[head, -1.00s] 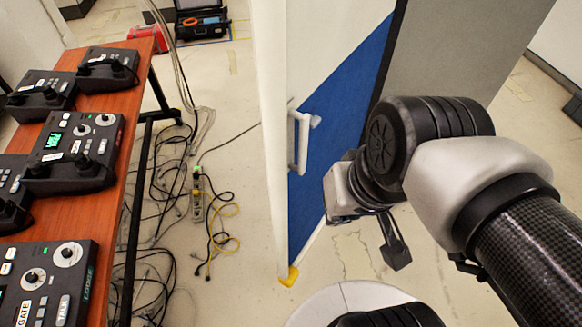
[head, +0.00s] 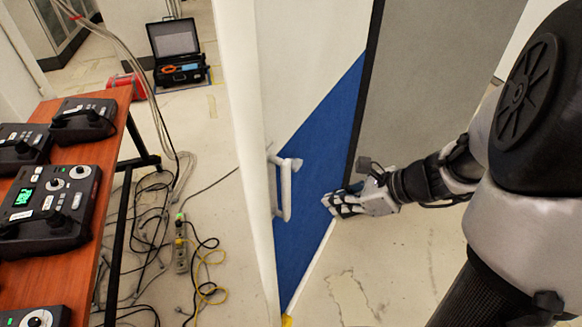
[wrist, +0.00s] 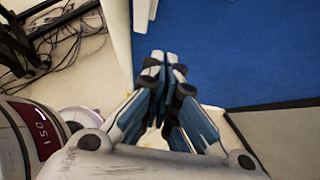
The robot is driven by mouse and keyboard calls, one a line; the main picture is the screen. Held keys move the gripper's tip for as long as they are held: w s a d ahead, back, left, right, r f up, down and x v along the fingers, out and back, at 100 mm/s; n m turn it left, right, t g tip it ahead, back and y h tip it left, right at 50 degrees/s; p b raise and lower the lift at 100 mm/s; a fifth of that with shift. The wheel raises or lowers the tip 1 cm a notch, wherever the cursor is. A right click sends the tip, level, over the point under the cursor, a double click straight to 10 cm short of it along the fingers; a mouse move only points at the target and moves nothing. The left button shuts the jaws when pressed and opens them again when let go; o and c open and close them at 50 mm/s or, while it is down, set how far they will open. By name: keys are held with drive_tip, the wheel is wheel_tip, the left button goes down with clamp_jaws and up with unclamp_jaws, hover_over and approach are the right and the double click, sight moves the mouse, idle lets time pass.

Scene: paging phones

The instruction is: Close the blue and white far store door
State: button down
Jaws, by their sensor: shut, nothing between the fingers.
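The blue and white door (head: 318,135) stands open in the head view, its free edge toward me and its far side by a dark strip and grey wall. Its white handle (head: 285,188) is near the free edge. My gripper (head: 333,204) is shut and empty, in front of the lower blue part, right of the handle. I cannot tell whether the fingers touch the door. In the wrist view, the closed fingertips (wrist: 164,58) point at the blue panel (wrist: 225,50), and part of the handle (wrist: 144,12) shows at the top.
A wooden table (head: 88,245) with several black paging phones (head: 52,212) stands at the left. Cables and a power strip (head: 181,245) lie on the floor between table and door. An open black case (head: 178,55) and a red box (head: 126,86) sit farther back.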

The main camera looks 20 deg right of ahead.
drive_tip(key=b, duration=0.4)
approach(279, 208)
wheel_tip(279, 208, down, 4)
drive_tip(key=shift+w+a+r+b, duration=0.2)
drive_tip(key=shift+w+a, duration=0.3)
drive_tip(key=shift+w, duration=0.1)
drive_tip(key=shift+w+a+r+b, duration=0.2)
drive_tip(key=shift+w+a, duration=0.3)
drive_tip(key=shift+w, duration=0.1)
